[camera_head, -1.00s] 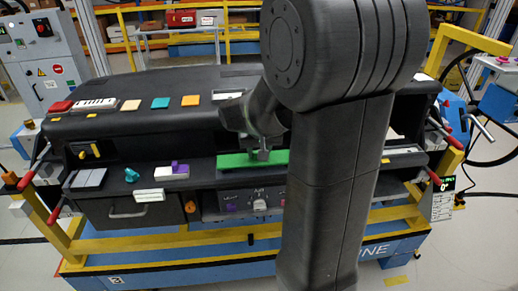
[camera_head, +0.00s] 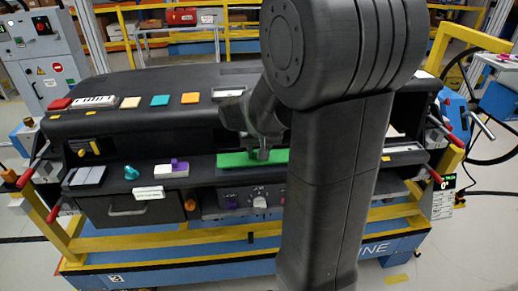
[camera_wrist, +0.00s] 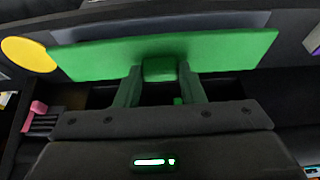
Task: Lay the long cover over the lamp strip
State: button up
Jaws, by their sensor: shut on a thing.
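The long cover is a flat green plate (camera_head: 236,160) with a raised grip in its middle. In the wrist view the green plate (camera_wrist: 90,58) spans most of the picture's width. My gripper (camera_head: 263,155) is shut on its grip, one finger on each side; the fingers (camera_wrist: 160,72) also show in the wrist view. The plate is at the dashboard's front ledge; I cannot tell whether it touches it. A grey strip (camera_wrist: 200,20) shows just beyond the plate. I cannot identify the lamp strip for sure; the plate or my arm may hide it.
The dashboard (camera_head: 180,125) carries coloured blocks on top. On the ledge left of the cover are a purple-and-white part (camera_head: 172,170), a teal knob (camera_head: 131,172) and grey plates (camera_head: 87,176). A yellow disc (camera_wrist: 28,53) lies beside the cover. My arm hides the ledge's right-middle part.

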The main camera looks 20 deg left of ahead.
jog(key=shift+f+b, duration=0.45)
jog(key=shift+f, duration=0.15)
dwell(0.3)
jog(key=o, duration=1.1)
jog(key=shift+r, duration=0.15)
jog(key=v, duration=1.3)
jog(key=shift+r+b, duration=0.35)
jog(key=shift+b, duration=0.05)
jog(key=x, duration=1.4)
jog(key=shift+s+d+f+p, duration=0.1)
jog(key=shift+p, duration=0.3)
jog(key=shift+r, duration=0.25)
jog(key=shift+s, duration=0.1)
